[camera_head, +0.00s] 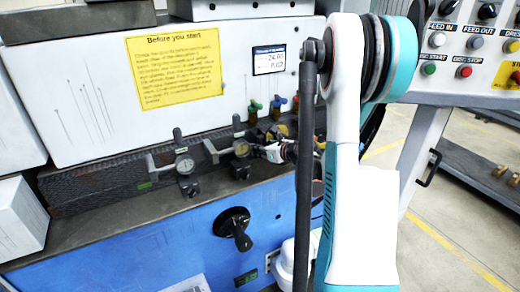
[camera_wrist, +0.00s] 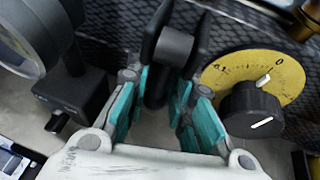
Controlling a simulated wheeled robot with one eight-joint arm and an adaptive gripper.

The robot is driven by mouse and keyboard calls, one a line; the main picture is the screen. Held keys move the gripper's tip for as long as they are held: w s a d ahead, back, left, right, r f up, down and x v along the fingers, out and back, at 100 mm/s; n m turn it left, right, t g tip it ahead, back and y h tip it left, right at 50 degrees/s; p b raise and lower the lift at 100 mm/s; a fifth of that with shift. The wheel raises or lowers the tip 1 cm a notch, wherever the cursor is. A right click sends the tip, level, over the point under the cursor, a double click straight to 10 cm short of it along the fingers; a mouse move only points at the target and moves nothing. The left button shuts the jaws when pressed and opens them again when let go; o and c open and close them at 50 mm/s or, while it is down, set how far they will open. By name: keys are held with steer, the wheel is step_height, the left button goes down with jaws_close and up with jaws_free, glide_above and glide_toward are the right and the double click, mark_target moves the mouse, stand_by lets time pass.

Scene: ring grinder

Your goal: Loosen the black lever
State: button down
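The black lever (camera_wrist: 174,50) has a cylindrical end and stands between the fingertips of my gripper (camera_wrist: 177,38) in the wrist view. The dark fingertips lie on both sides of the lever, with little or no gap visible. I cannot tell whether both fingers press on it. Part of its lower stem is hidden between the teal finger pads. In the head view my gripper (camera_head: 277,152) is at the machine's ledge, partly behind my arm, and the lever cannot be made out there.
A yellow dial with a black knob (camera_wrist: 251,110) sits close to my right finger. A round gauge on a black block (camera_wrist: 75,97) is close on the left. Dial gauges (camera_head: 184,164) stand along the ledge. A black handwheel (camera_head: 234,222) projects from the blue front.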

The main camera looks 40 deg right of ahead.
steer(key=g+p, duration=0.1)
steer(key=s+g+p, duration=0.1)
steer(key=g+p, duration=0.1)
steer(key=shift+a+r, duration=0.15)
steer(key=shift+r, duration=0.2)
steer(key=shift+s+a+r+m+g+y+p, duration=0.1)
steer(key=shift+s+m+g+y+p, duration=0.25)
steer(key=shift+g+p, duration=0.65)
steer(key=shift+s+a+r+m+g+y+p, duration=0.15)
steer(key=shift+s+g+p, duration=0.3)
steer(key=shift+g+p, duration=0.5)
steer(key=shift+d+f+g, duration=0.1)
steer(key=shift+g, duration=0.15)
steer(key=c, duration=1.6)
jaws_free()
steer(key=shift+c, duration=0.2)
steer(key=v, duration=1.2)
